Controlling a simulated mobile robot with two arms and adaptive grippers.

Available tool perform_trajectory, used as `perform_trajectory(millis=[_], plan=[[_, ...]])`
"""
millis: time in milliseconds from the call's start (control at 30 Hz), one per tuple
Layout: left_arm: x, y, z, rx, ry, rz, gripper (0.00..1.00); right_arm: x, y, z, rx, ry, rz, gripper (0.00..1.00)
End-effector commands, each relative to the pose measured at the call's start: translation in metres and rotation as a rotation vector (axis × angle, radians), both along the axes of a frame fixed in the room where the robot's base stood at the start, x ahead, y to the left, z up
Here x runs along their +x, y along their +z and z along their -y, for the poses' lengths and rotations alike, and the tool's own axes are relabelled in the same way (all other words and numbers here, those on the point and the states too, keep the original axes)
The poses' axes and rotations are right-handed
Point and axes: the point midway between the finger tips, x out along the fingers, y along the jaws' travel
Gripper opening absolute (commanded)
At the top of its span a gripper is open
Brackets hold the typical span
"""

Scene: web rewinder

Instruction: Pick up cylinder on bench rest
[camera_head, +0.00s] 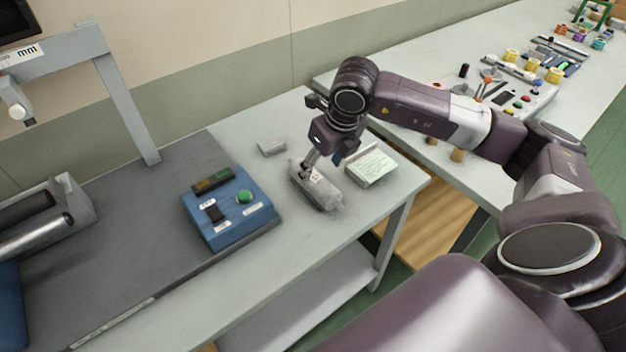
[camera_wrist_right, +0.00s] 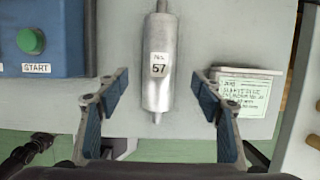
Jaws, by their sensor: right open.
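A silver metal cylinder (camera_wrist_right: 159,45) with a narrow shaft at each end and a label reading "No. 57" shows in the wrist view. In the head view the cylinder (camera_head: 322,187) lies on the grey bench, partly covered by my gripper. The bench rest under it is hard to make out. My right gripper (camera_head: 318,167) is over the cylinder. In the wrist view its blue-padded fingers (camera_wrist_right: 160,82) are spread apart, one on each side of the cylinder with gaps to both sides. Nothing is held. My left gripper is not in view.
A blue control box (camera_head: 230,212) with a green START button stands left of the cylinder. A card on a holder (camera_head: 371,167) stands close on the right. A small grey block (camera_head: 271,147) lies behind. A second bench (camera_head: 420,65) with parts stands further right.

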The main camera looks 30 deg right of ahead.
Motion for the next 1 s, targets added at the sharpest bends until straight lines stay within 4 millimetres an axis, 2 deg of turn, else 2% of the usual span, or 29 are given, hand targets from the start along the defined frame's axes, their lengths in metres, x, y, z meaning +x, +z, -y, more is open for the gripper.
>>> perform_trajectory(millis=[267,400,700,1000], plan=[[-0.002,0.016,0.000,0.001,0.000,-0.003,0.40,0.012,-0.034,-0.002,0.004,0.001,-0.005,0.61],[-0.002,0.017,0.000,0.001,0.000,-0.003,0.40,0.018,-0.052,-0.003,0.005,0.003,-0.001,0.61],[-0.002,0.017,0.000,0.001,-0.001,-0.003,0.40,0.020,-0.058,-0.002,0.004,0.003,0.001,0.61],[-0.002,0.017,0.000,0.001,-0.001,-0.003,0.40,0.020,-0.057,-0.002,0.004,0.003,0.001,0.28]])
